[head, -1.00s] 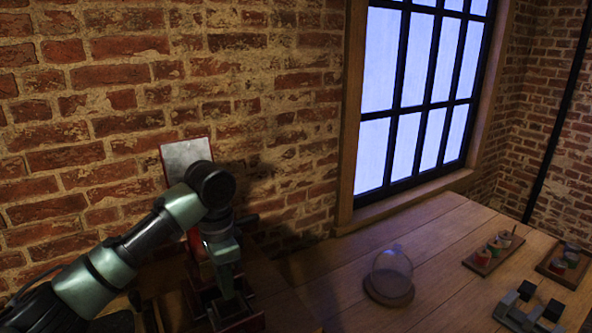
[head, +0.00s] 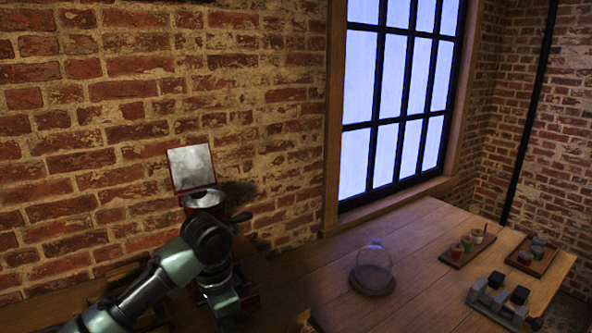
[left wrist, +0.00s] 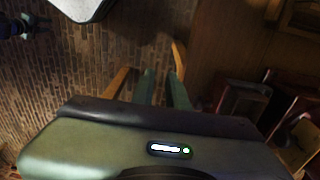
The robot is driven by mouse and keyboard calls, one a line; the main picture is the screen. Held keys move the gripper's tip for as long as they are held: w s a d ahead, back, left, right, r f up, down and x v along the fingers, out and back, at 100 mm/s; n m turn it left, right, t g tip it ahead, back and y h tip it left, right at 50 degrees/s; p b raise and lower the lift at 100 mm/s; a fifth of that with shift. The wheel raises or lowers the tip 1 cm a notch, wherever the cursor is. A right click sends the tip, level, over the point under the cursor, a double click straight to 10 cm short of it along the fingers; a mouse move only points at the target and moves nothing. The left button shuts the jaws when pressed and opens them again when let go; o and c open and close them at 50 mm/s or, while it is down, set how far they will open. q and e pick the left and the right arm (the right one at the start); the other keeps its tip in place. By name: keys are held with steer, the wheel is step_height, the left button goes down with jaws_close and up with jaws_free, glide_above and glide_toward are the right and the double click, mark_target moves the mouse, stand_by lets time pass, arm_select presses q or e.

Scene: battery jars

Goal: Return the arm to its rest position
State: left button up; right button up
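My left arm reaches in from the lower left of the head view, with its bent dark joint in front of a red device (head: 203,199). Its green and black end part points down at the bottom, and its fingertips cannot be made out there. In the left wrist view my left gripper (left wrist: 163,88) shows two green fingers with a narrow gap between them. Nothing is seen held between them.
The red device has a raised grey panel and a side handle. A glass dome (head: 374,269) stands on the wooden table (head: 420,245). Two trays of small jars (head: 453,257) (head: 541,267) and a grey fixture (head: 498,298) are at right. The table between dome and window is clear.

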arm_select(q)
steer(key=s+d+f+n+t+h, duration=0.1)
steer(key=s+d+f, duration=0.2)
steer(key=s+f, duration=0.35)
steer(key=s+d+f+n+h, duration=0.1)
steer(key=s+d+f+h, duration=0.15)
steer(key=s+f, duration=0.4)
steer(key=s+a+f+n+t+y, duration=0.1)
steer(key=s+a+f+n+y, duration=0.1)
steer(key=s+a+n, duration=0.35)
steer(key=s+a+f+n+t+y, duration=0.1)
steer(key=s+a+f+n+y, duration=0.1)
steer(key=s+a, duration=0.7)
step_height(320, 180, down, 24)
steer(key=s+d, duration=0.3)
steer(key=s+a+f+g, duration=0.1)
steer(key=s+f, duration=0.7)
steer(key=f, duration=0.1)
steer(key=s+a+f+g+b, duration=0.1)
steer(key=s+a+f, duration=0.1)
steer(key=s+f, duration=0.7)
steer(key=shift+s+a+f, duration=0.15)
steer(key=shift+a+f, duration=0.1)
steer(key=shift+f, duration=0.4)
arm_select(e)
steer(key=shift+s+f, duration=0.45)
steer(key=shift+f, duration=0.05)
